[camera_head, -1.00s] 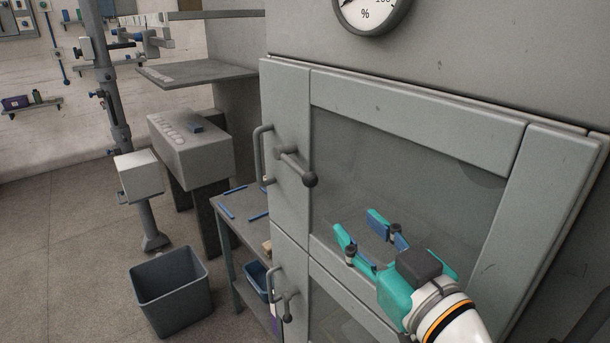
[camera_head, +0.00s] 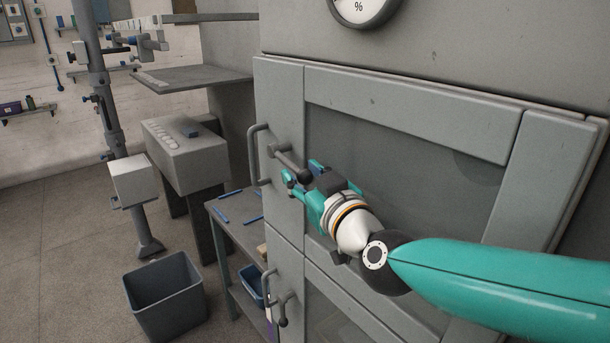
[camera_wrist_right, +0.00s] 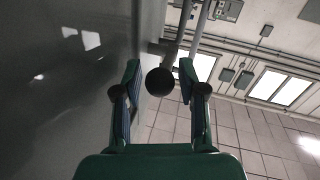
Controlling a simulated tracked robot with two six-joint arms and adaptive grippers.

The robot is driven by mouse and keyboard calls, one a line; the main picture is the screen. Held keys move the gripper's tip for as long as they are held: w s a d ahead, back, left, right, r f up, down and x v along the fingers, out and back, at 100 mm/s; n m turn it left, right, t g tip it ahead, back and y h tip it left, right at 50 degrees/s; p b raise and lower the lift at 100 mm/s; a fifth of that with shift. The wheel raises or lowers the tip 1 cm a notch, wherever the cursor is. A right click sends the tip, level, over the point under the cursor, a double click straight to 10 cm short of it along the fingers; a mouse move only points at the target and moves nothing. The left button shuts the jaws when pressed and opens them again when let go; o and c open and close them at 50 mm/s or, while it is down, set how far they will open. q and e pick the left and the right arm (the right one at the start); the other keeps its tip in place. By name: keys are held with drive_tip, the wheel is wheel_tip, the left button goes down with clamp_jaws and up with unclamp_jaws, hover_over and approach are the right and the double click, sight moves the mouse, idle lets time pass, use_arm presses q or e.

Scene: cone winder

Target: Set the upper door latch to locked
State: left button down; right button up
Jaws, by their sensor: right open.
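The upper door latch (camera_head: 290,160) is a dark grey lever with a round knob, on the left stile of the upper door (camera_head: 415,125). It points right and slightly down in the head view. My right gripper (camera_head: 302,178) is open, with its fingers just below and around the knob end; contact cannot be told. In the right wrist view, the latch's dark ball knob (camera_wrist_right: 159,82) sits between the two open fingers (camera_wrist_right: 160,85), with a gap on each side. My left gripper is in neither view.
A fixed bar handle (camera_head: 254,155) stands left of the latch. A lower door latch (camera_head: 283,308) is beneath. A workbench (camera_head: 236,230) with blue items stands left, and an open grey bin (camera_head: 165,295) is on the floor. A gauge (camera_head: 362,8) is above.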

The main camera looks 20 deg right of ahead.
clamp_jaws()
idle(0.4)
